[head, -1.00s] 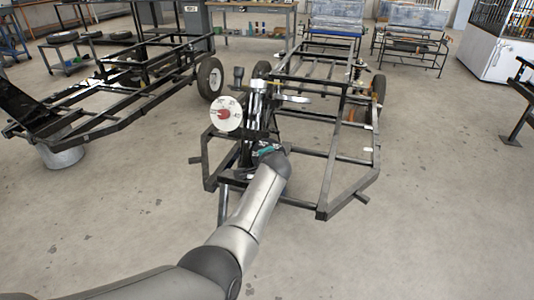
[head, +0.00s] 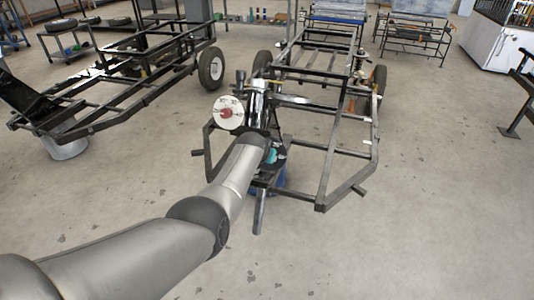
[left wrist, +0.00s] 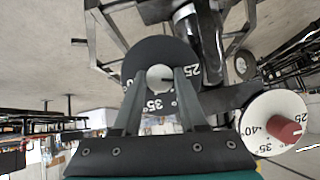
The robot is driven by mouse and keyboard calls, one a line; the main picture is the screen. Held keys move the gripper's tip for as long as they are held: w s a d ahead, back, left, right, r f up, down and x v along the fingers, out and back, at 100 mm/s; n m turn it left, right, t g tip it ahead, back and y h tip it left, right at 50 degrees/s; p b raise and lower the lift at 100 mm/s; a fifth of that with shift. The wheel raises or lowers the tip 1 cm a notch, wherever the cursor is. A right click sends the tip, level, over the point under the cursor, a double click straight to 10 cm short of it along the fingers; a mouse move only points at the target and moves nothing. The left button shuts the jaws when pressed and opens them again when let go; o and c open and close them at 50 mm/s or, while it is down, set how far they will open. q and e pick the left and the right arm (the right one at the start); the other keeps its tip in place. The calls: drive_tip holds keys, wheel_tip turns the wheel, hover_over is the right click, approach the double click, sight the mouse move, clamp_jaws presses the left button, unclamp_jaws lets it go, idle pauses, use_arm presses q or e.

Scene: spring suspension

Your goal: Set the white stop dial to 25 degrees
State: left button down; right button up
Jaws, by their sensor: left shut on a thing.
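In the left wrist view, a round black dial (left wrist: 147,52) with a white knob (left wrist: 160,78) at its centre faces me. White numbers, 35 and 25 among them, show along its rim. My left gripper (left wrist: 161,76) has its two fingers on either side of the white knob and is shut on it. The knob's exact setting is hard to read. A white dial (left wrist: 262,108) with a red knob (left wrist: 285,130) stands to the right, apart from the fingers. In the head view, this white dial (head: 229,112) is above my forearm, which hides the black dial. My right gripper is out of view.
The dials stand at the front of a black tubular frame (head: 322,187) with wheels. Another frame (head: 120,110) is at the left, with a metal bucket (head: 66,146) below it. Benches stand behind.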

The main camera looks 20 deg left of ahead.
use_arm(q)
drive_tip(key=shift+a+n+h, duration=0.15)
drive_tip(key=shift+n+h, duration=0.25)
drive_tip(key=shift+n, duration=0.2)
drive_tip(key=shift+n+h, duration=0.4)
drive_tip(key=shift+n, duration=0.4)
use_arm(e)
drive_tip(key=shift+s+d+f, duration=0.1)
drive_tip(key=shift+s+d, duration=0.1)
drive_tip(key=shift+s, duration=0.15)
use_arm(q)
drive_tip(key=shift+c, duration=2.3)
unclamp_jaws()
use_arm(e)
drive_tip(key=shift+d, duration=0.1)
use_arm(q)
drive_tip(key=shift+r, duration=0.1)
